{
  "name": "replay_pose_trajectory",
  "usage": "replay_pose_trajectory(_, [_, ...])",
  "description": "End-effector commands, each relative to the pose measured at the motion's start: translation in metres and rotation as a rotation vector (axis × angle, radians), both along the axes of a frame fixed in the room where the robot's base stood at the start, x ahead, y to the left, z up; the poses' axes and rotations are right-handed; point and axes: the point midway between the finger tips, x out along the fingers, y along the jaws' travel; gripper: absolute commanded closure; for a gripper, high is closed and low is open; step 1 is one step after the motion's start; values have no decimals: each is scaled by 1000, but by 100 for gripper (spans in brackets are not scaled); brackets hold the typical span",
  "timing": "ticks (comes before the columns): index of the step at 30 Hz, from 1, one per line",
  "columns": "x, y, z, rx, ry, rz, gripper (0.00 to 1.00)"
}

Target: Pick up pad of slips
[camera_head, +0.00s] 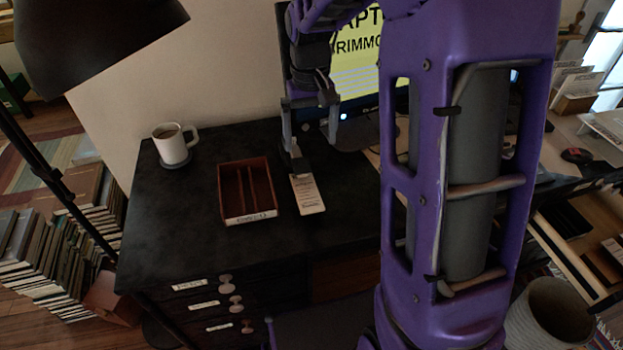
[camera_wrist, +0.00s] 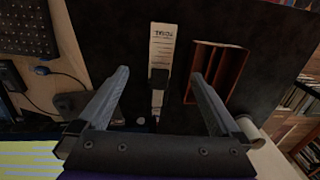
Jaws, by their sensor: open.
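The pad of slips (camera_head: 307,194) is a narrow white printed strip lying on the dark desk, right of the wooden tray. It also shows in the wrist view (camera_wrist: 162,45), with a dark block-like piece across its nearer part. My gripper (camera_head: 310,136) is open and empty, above the desk toward the far end of the pad. In the wrist view my two fingers (camera_wrist: 160,75) stand wide apart, one on each side of the pad's line, touching nothing that I can see. The gap in height between fingers and pad is hard to tell.
A reddish wooden tray (camera_head: 251,217) with a divider sits left of the pad. A white mug (camera_head: 171,148) stands on a coaster at the far left. A black lamp (camera_head: 95,40) overhangs the left side. A monitor (camera_head: 355,75) stands behind my gripper. The desk front is clear.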

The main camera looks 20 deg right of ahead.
Motion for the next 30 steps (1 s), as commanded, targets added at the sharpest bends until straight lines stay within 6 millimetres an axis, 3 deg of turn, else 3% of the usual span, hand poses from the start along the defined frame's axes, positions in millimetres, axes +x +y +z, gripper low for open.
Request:
replay_pose_trajectory(12, [0,0,-89,-2,0,-2,0])
replay_pose_trajectory(23, [1,1,-122,-3,-3,-2,0])
replay_pose_trajectory(30, [0,6,-157,-3,-2,-1,0])
